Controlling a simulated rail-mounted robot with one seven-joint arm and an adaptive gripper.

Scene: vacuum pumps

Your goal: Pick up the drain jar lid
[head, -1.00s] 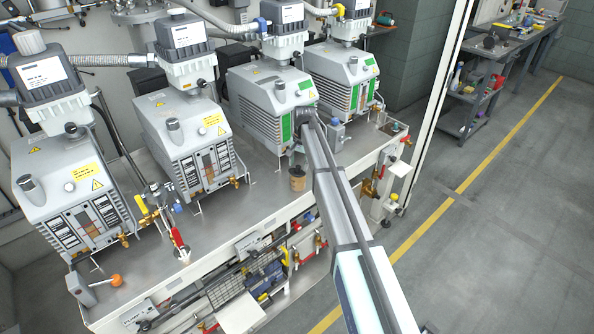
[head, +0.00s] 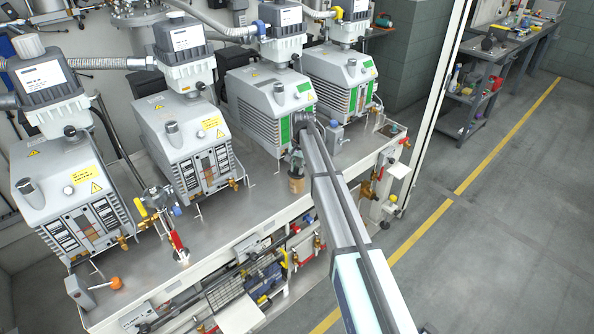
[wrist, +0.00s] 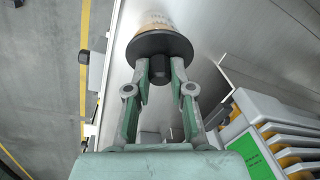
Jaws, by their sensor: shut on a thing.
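The drain jar (head: 296,185) stands on the bench top near its front edge, below the third pump. In the wrist view its amber body (wrist: 160,20) shows beyond the dark round lid (wrist: 150,45). The lid has a black knob at its centre. My gripper (wrist: 160,72) is shut on this knob, with one finger on each side. In the head view my gripper (head: 297,160) is just above the jar and partly hidden by my arm. I cannot tell whether the lid still touches the jar's rim.
Several grey pumps line the bench; the third pump (head: 265,105) stands close behind my gripper. A red-handled valve (head: 178,243) stands on the bench to the left. The bench top (head: 240,215) between them is clear. Pipes and valves hang below the front edge.

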